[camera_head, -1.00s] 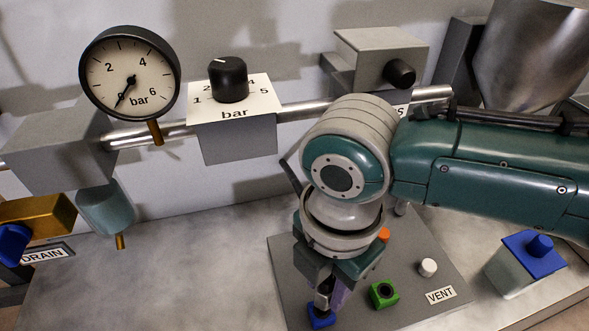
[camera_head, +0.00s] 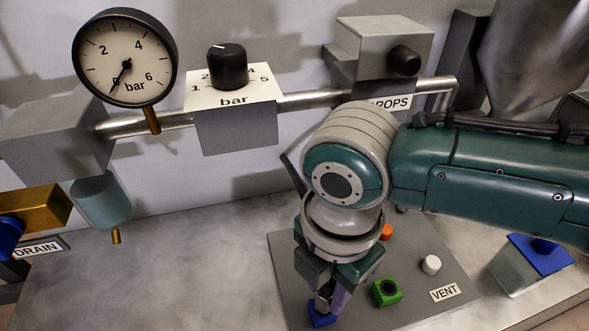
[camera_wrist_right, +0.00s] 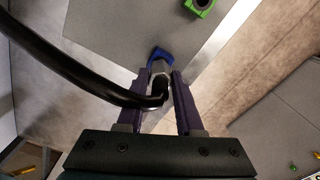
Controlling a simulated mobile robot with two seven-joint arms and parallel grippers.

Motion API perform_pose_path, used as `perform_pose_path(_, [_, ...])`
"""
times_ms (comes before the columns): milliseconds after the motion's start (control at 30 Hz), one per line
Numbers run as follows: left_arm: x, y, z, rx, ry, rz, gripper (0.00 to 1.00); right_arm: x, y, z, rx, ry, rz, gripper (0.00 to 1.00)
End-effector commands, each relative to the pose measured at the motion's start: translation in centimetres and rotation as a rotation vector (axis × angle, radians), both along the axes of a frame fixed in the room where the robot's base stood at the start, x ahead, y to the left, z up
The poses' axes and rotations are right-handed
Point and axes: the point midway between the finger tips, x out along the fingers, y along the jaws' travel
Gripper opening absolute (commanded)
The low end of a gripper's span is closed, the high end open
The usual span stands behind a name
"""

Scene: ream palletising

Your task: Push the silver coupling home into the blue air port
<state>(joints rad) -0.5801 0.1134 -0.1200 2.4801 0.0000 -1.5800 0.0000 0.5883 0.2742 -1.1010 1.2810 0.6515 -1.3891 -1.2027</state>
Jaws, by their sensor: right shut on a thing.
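My right gripper (camera_head: 331,298) reaches down over the grey panel, and its purple fingers are shut on the silver coupling (camera_wrist_right: 159,68). A black hose (camera_wrist_right: 92,82) runs from the coupling between the fingers in the right wrist view. The blue air port (camera_head: 321,316) lies directly below the fingertips at the front of the panel; it also shows in the wrist view (camera_wrist_right: 160,53). The coupling's front end meets the blue port in the wrist view, but how deep it sits is hidden. My left gripper is not in view.
The grey panel (camera_head: 420,295) also carries a green port (camera_head: 387,291), an orange piece (camera_head: 387,232), a white knob (camera_head: 431,265) and a VENT label (camera_head: 444,293). A blue-topped box (camera_head: 530,270) stands at the right. The counter (camera_head: 150,285) at left is clear.

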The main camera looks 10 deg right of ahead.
Motion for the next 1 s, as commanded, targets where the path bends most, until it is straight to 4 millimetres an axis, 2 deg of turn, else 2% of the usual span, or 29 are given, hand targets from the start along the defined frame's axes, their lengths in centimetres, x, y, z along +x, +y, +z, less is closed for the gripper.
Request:
perform_pose_path(467, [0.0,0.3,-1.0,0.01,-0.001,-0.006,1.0,0.0,0.0,-1.3,0.0,0.0,0.0,0.0])
perform_pose_path(500, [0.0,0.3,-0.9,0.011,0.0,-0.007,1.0,0.0,0.0,-1.2,0.0,-0.001,0.0,0.4])
perform_pose_path(767, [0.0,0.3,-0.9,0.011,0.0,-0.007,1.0,0.0,0.0,-1.2,0.0,0.0,0.0,0.69])
perform_pose_path(1000, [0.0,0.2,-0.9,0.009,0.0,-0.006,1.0,0.0,0.0,-1.1,0.0,0.0,0.0,0.7])
